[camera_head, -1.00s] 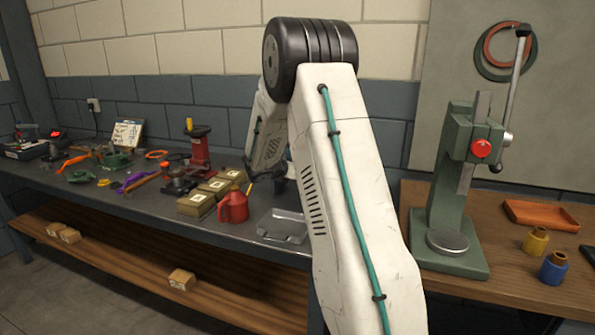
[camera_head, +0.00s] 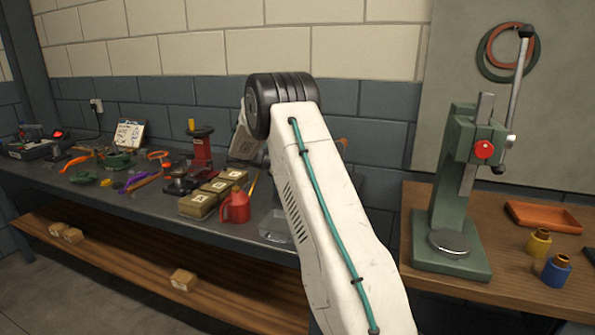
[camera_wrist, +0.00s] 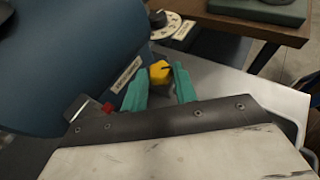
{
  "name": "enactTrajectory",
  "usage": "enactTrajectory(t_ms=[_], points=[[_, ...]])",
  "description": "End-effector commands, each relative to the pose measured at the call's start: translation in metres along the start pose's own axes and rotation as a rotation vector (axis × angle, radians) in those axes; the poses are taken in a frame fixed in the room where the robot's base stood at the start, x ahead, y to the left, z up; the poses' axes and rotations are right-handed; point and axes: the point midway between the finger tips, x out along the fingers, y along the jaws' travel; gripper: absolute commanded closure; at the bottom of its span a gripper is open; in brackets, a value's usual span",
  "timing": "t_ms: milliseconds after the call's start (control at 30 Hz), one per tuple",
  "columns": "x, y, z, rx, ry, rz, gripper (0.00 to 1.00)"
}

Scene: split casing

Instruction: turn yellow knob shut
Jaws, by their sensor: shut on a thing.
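The yellow knob (camera_wrist: 160,71) sits between the teal fingers of my gripper (camera_wrist: 158,84) in the wrist view. The gripper is shut on it, with one finger on each side. A dark mark shows on the knob's face. A grey part of the fitting is partly visible below it. To the left is a large blue rounded casing (camera_wrist: 60,60) with a pale label plate (camera_wrist: 126,74). A small red part (camera_wrist: 108,107) lies near the left finger's base. In the head view my arm hides the gripper and the knob.
A black knob on a white dial (camera_wrist: 158,19) is beyond the yellow one. The head view shows a grey bench with a red can (camera_head: 236,206), yellowish boxes (camera_head: 198,204) and tools. A green press (camera_head: 452,215) stands on the wooden table at right.

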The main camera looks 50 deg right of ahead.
Motion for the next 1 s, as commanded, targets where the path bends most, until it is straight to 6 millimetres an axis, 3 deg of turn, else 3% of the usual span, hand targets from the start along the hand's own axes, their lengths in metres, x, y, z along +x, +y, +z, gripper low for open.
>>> enactTrajectory(t_ms=[300, 833, 867, 900, 933, 1000], points=[[0.0001, 0.0041, 0.0002, 0.049, 0.000, -0.117, 0.94], [-0.0001, 0.0048, 0.0010, 0.060, -0.001, -0.139, 0.94], [-0.0001, 0.0048, 0.0010, 0.060, -0.001, -0.139, 0.69], [-0.0001, 0.0048, 0.0010, 0.060, -0.001, -0.139, 0.58], [-0.0001, 0.0047, 0.0009, 0.060, -0.001, -0.139, 0.50], [0.0000, 0.0046, 0.0008, 0.060, -0.001, -0.139, 0.50]])
